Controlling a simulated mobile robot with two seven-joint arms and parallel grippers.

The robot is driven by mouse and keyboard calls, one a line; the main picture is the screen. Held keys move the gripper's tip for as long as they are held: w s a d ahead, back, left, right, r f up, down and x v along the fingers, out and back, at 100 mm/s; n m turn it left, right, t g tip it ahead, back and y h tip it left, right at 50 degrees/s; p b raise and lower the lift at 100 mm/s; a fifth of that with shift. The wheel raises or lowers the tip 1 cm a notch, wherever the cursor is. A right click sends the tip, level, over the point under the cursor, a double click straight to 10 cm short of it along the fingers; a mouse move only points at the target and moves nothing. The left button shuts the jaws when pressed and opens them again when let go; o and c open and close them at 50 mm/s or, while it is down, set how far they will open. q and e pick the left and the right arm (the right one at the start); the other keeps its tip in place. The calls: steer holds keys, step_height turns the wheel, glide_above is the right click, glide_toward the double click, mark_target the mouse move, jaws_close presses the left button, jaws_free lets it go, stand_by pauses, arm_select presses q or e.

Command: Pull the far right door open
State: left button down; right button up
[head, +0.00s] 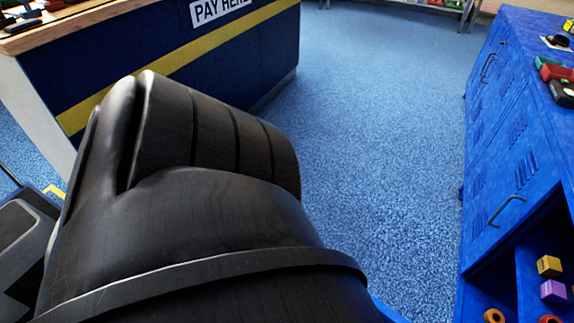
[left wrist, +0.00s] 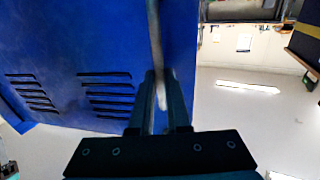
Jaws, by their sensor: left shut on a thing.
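In the left wrist view my left gripper (left wrist: 161,88) is shut on a thin grey bar-shaped handle (left wrist: 154,36) in front of a blue door (left wrist: 75,45) with two groups of dark vent slots. In the head view a blue cabinet on the right has a far door with a dark handle (head: 487,68) and a nearer door with a dark handle (head: 507,211). Both look closed there, and no gripper is on either handle. My left gripper is out of the head view, so I cannot tell which door it holds. My right gripper is not in view.
A dark blue counter (head: 262,55) with a yellow stripe and a PAY HERE sign stands at the upper left. Clear blue carpet (head: 375,130) lies between counter and cabinet. Small items, including a yellow block (head: 549,266), sit on the cabinet's open shelves. My black arm hides much of the floor.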

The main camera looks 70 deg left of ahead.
arm_select(q)
steer(key=shift+s+d, duration=0.25)
steer(key=c, duration=0.9)
jaws_free()
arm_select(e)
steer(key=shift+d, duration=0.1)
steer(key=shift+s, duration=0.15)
